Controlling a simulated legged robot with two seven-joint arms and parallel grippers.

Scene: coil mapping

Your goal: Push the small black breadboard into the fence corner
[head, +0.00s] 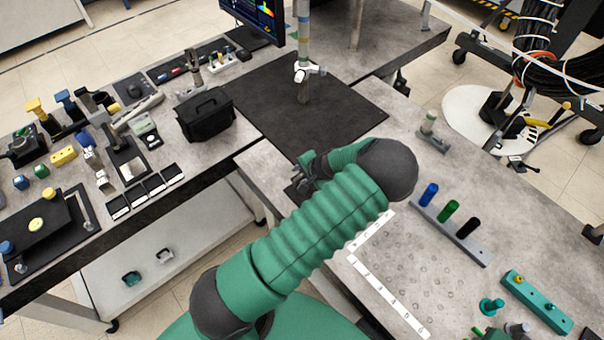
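My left gripper (308,172) is a small dark shape at the end of my green-sleeved arm, over the near edge of the right table by the dark central plate. Its fingers are too small and partly hidden to tell whether they are open or shut. A dark patch shows just below it, mostly hidden by the arm; I cannot tell whether it is the small black breadboard. White numbered strips (388,296) form an L around a grid of marks on the right table, partly covered by my arm. I cannot identify a fence corner for certain. My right gripper is out of view.
A large dark plate (345,105) carries an upright post (304,75). A black bag (206,115) stands left of it. A holder with blue, green and black pegs (449,212) and a teal block (537,300) are at right. The left table (225,157) is crowded.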

